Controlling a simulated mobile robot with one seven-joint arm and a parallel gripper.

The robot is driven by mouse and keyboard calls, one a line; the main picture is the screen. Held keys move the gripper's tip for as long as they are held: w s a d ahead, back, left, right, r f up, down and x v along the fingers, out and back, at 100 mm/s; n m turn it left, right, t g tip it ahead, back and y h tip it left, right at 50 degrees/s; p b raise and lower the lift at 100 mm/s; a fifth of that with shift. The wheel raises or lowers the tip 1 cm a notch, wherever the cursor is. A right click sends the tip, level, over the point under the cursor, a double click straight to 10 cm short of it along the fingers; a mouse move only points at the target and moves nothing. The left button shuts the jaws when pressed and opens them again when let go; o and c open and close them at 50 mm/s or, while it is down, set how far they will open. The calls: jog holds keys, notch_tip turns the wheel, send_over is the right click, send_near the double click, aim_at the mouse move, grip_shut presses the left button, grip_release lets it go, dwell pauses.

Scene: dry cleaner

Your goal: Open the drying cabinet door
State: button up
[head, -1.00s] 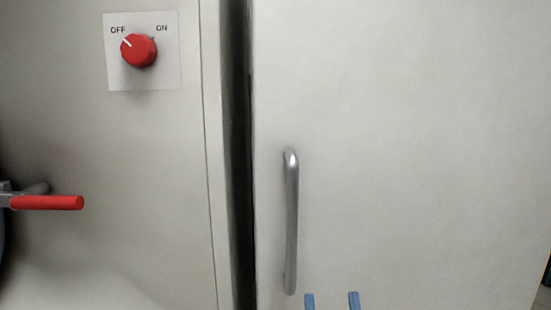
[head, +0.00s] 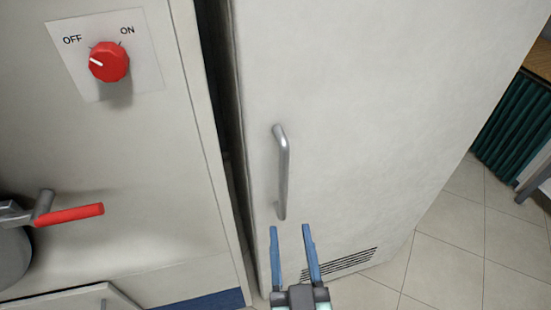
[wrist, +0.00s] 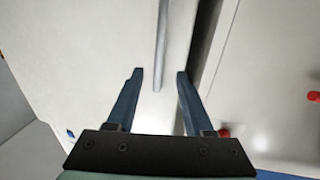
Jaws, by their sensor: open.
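The drying cabinet door (head: 350,120) is a tall, pale grey panel that looks shut, with a vent grille low on it. Its handle (head: 282,175) is a vertical metal bar near the door's left edge. My gripper (head: 291,228) is open and empty, with blue fingers pointing up toward the handle's lower end. In the wrist view the handle (wrist: 161,45) ends between the open fingers (wrist: 160,73), in the picture, with no visible contact. I cannot tell how far the fingers are from it in depth.
A pale machine stands left of a dark gap, with a red OFF/ON knob (head: 108,62) and a red-gripped lever (head: 70,214). Tiled floor (head: 450,255) is open at the right. A dark green pleated thing (head: 515,125) stands at the far right.

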aim_at(284, 184)
jog(key=w+p, duration=0.1)
jog(key=w, duration=0.3)
jog(key=w+a+p, duration=0.1)
jog(key=w, duration=0.3)
jog(key=w+p, duration=0.2)
jog(key=w, duration=0.2)
jog(key=shift+w+a, duration=0.2)
jog(key=shift+w, duration=0.2)
grip_shut()
dwell(0.9)
